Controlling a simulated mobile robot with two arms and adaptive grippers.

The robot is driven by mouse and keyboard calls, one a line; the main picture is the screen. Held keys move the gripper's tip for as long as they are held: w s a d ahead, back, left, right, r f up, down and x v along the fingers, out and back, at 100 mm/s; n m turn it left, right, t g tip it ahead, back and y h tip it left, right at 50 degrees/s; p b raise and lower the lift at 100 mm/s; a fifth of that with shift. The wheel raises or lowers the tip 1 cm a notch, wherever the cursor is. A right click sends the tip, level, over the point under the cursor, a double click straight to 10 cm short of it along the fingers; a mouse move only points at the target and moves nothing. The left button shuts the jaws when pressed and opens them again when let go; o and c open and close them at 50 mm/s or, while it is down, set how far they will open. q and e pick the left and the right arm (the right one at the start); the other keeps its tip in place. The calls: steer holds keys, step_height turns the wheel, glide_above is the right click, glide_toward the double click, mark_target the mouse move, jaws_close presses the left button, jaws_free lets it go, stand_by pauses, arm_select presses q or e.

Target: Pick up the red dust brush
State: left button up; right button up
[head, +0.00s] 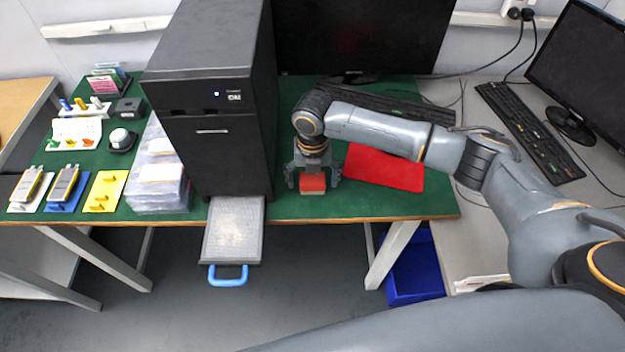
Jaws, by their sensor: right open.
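The red dust brush (313,184) stands on the green table top near its front edge, just right of the black machine. Its red block shows, with a lighter strip along the bottom. My right gripper (313,183) points down over it, with one finger on each side of the red block. The fingers are open, and I cannot tell whether they touch it. The top of the brush is partly hidden by the gripper. My left gripper is out of view.
A black machine (222,145) with a pulled-out tray (234,232) stands left of the gripper. A red mat (384,168) lies to the right, below my forearm. A keyboard (400,106) and a monitor (360,35) are behind. Clear plastic boxes (160,190) are further left.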

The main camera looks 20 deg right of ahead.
mark_target(312, 178)
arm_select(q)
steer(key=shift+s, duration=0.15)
arm_select(e)
steer(key=shift+f, duration=0.25)
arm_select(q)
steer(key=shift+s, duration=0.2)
arm_select(e)
steer(key=c, duration=1.3)
steer(key=shift+o, duration=0.2)
steer(key=shift+r, duration=0.5)
step_height(312, 178, up, 2)
steer(key=shift+a+r+b, duration=0.1)
steer(key=shift+r+b, duration=0.15)
steer(key=shift+b, duration=0.3)
arm_select(q)
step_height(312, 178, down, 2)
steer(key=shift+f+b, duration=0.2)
steer(key=shift+b, duration=0.45)
arm_select(e)
steer(key=s+a+r, duration=0.9)
steer(key=s, duration=0.1)
steer(key=shift+s+r, duration=0.3)
